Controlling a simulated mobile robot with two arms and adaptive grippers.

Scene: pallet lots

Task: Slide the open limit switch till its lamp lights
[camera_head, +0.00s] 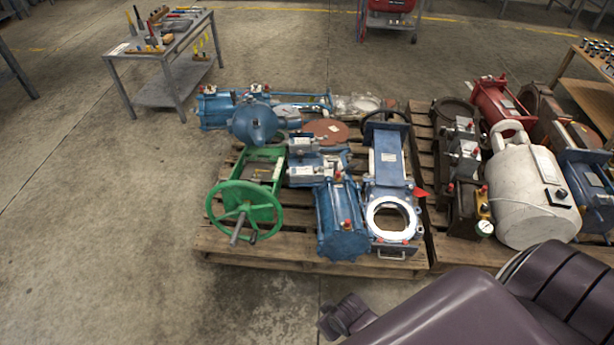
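A blue gate valve (388,166) with a pale ring-shaped opening (369,218) lies on the left pallet. A small red triangular piece (421,193) sticks out at its right side. I cannot pick out a limit switch for certain, and no lit lamp can be made out. Small red-topped parts show on neighbouring units, too small to identify. A purple link of my arm fills the lower right, in front of the pallets' near side. Neither gripper is in view.
The wooden left pallet (284,253) also bears a green handwheel (216,211), a blue actuator (342,229) and other valve parts. A white cylinder (530,185) and red and blue units crowd the right pallet. A tool table (122,56) stands back left. The left floor is clear.

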